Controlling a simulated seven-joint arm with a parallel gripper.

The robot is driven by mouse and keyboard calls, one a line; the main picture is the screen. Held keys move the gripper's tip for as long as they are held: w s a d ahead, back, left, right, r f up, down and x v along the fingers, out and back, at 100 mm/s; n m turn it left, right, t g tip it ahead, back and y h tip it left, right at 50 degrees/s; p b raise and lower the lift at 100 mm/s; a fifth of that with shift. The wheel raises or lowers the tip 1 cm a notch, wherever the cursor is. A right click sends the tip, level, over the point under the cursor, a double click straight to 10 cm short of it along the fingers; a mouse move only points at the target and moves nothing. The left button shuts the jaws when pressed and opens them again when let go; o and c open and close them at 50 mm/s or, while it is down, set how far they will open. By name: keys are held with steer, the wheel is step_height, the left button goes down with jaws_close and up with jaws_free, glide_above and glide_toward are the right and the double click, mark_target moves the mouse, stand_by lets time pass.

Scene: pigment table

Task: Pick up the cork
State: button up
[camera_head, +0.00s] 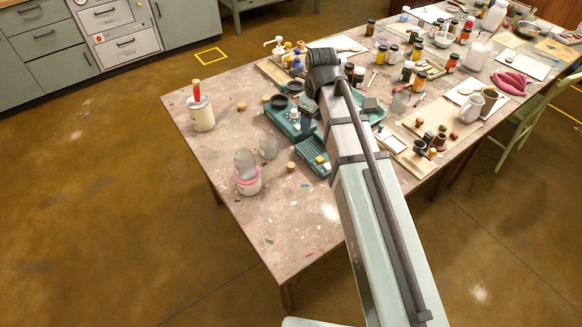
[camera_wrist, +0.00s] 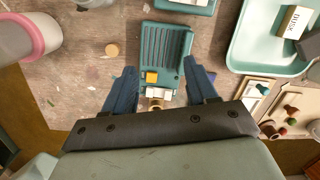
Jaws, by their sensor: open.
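A small round tan cork (camera_head: 291,166) stands on the table between the pink-banded container and a ribbed teal tray. In the wrist view the cork (camera_wrist: 112,50) lies left of and a little beyond my left finger, apart from it. Two similar tan corks, a left one (camera_head: 241,106) and a right one (camera_head: 266,98), lie farther back. My gripper (camera_wrist: 160,68) is open, its blue fingers apart on either side of the teal tray in the picture, with nothing visibly gripped.
The ribbed teal tray (camera_wrist: 165,40) holds a yellow block and pale pieces. A white pot (camera_head: 201,114) stands farther left. The table's near-left corner is mostly clear.

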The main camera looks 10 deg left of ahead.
steer(key=g, duration=0.1)
glide_toward(291, 165)
steer(key=shift+m+h, duration=0.4)
steer(key=shift+w+a+f, duration=0.1)
steer(key=shift+a+f, duration=0.05)
steer(key=shift+f, duration=2)
steer(key=shift+w+a+f, duration=0.1)
steer(key=shift+a+f, duration=0.1)
steer(key=shift+f, duration=2)
jaws_close()
